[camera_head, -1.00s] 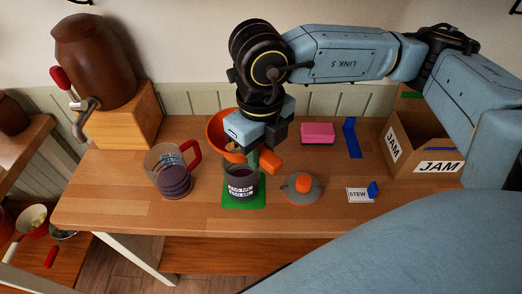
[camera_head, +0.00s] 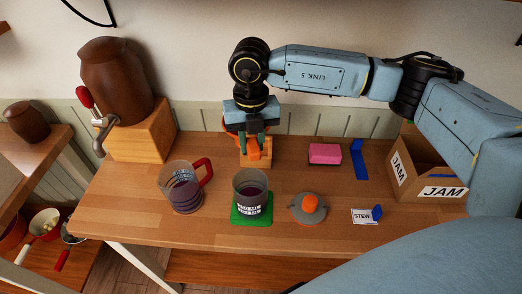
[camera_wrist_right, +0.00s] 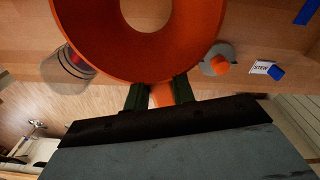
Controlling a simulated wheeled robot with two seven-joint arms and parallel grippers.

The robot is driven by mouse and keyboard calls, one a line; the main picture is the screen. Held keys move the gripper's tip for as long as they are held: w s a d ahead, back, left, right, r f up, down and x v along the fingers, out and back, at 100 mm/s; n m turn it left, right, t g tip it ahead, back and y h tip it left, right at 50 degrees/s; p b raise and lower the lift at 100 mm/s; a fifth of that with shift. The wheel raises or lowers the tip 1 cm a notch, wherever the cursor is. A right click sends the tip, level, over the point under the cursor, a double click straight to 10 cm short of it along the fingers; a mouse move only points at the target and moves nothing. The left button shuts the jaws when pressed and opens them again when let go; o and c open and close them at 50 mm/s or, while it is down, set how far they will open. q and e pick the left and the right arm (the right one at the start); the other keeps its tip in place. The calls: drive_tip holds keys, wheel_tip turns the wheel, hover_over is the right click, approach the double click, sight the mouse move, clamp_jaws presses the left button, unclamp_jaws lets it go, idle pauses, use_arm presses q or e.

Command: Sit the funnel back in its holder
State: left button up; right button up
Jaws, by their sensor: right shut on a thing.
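My right gripper (camera_head: 255,134) is shut on the handle of the orange funnel (camera_head: 253,155), at the back of the counter. The gripper hides much of the funnel in the head view. The right wrist view shows its wide round rim (camera_wrist_right: 140,66) and open middle just beyond my fingers (camera_wrist_right: 159,92). A light wooden piece (camera_head: 267,160), which looks like the holder, stands under and behind the gripper, partly hidden. I cannot tell whether the funnel touches it. My left gripper is not in view.
A glass jar (camera_head: 251,190) of dark purple stands on a green mat (camera_head: 251,221). A red-handled jug (camera_head: 182,188) is left of it. An orange-knobbed lid (camera_head: 308,208), a STEW card (camera_head: 364,216), a pink block (camera_head: 325,153) and a JAM box (camera_head: 437,191) lie to the right.

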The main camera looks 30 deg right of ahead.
drive_tip(key=w+m, duration=0.1)
drive_tip(key=w+d+f+m, duration=0.1)
drive_tip(key=w+d+f+p, duration=0.1)
drive_tip(key=w, duration=0.1)
drive_tip(key=shift+d+m, duration=0.2)
drive_tip(key=shift+m, duration=0.2)
drive_tip(key=shift+w+d+f+m, duration=0.3)
drive_tip(key=shift+w, duration=0.05)
drive_tip(key=shift+f+b, duration=1.4)
drive_tip(key=shift+f, duration=1)
drive_tip(key=shift+f+b, duration=1.45)
drive_tip(key=shift+f, duration=0.8)
drive_tip(key=shift+s+f, duration=0.2)
drive_tip(key=shift+f, duration=0.35)
clamp_jaws()
